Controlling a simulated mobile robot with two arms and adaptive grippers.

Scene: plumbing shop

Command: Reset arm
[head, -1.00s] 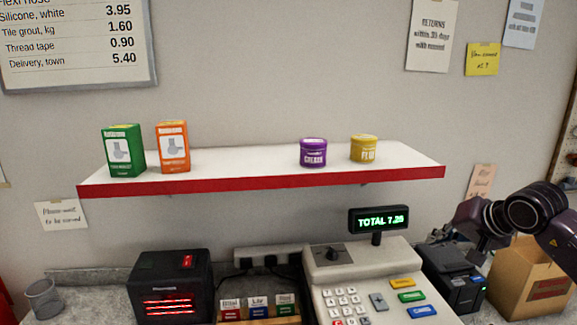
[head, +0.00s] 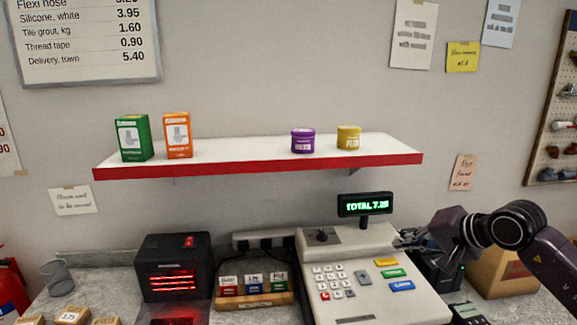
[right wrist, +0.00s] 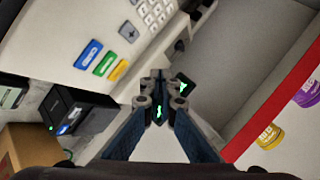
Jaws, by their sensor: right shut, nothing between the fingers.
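My right gripper (head: 408,238) is at the right of the head view, at the end of my dark right arm, in front of the counter's right side near the cash register (head: 362,280). In the right wrist view the gripper (right wrist: 160,78) has its fingers together, with nothing between them. The register and its display (right wrist: 184,86) show beyond the fingertips there. My left gripper is in neither view.
A red-edged shelf (head: 250,168) holds a green box (head: 133,138), an orange box (head: 178,135), a purple tin (head: 303,140) and a yellow tin (head: 348,137). A black device (head: 175,268) and a cardboard box (head: 508,275) stand on the counter.

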